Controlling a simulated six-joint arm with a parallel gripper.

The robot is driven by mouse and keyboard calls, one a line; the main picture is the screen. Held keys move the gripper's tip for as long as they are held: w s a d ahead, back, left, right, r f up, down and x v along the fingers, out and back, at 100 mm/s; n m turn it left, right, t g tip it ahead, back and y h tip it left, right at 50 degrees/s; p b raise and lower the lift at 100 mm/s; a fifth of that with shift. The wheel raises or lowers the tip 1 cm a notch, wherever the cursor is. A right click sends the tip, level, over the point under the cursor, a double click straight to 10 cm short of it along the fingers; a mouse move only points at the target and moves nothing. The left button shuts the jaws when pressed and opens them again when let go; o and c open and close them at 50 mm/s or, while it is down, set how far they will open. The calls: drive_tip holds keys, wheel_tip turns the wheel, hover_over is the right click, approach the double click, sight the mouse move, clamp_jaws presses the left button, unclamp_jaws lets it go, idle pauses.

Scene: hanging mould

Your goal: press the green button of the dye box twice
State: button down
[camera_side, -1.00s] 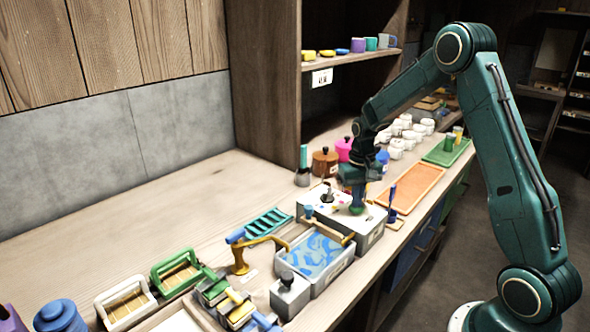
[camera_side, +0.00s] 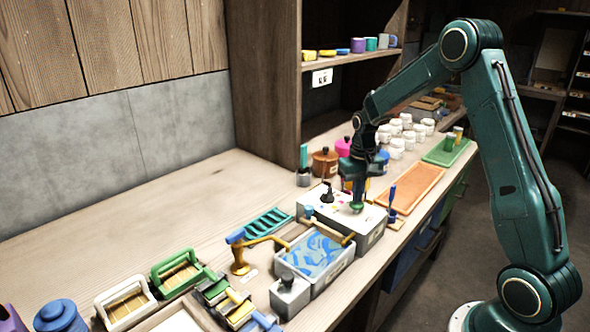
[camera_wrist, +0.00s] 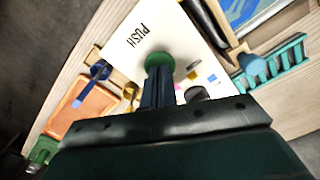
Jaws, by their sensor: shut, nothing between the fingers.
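The dye box (camera_side: 369,243) is a pale box with a white top, standing on the bench near its front edge. In the wrist view its white top (camera_wrist: 128,62) carries the word PUSH and small colour patches. The green button (camera_wrist: 158,60) shows as a round disc on that top. My gripper (camera_side: 357,207) is shut, empty and pointing down over the button; in the wrist view its fingertips (camera_wrist: 158,72) overlap the button's near edge. I cannot tell whether they touch it or how far the button is pressed.
A grey tray of blue marbled liquid (camera_side: 343,262) stands left of the box, with a wooden-handled bar across it. An orange tray (camera_side: 424,181) lies to the right. Lidded pots (camera_side: 325,165) and white jars (camera_side: 396,150) stand behind. The bench's back left is clear.

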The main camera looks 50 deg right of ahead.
drive_tip(key=shift+r, duration=3)
drive_tip(key=s+a+r+n+t, duration=0.3)
drive_tip(key=s+a+r, duration=0.7)
drive_tip(key=a+r, duration=0.2)
drive_tip(key=s+a+n+t, duration=0.1)
drive_tip(key=s+a, duration=0.2)
drive_tip(key=s, duration=0.4)
drive_tip(key=s+a+r+n+t, duration=0.1)
drive_tip(key=s+a+n, duration=0.1)
drive_tip(key=s+a, duration=0.2)
drive_tip(key=s, duration=0.2)
drive_tip(key=shift+s+t, duration=0.3)
drive_tip(key=shift+s, duration=0.05)
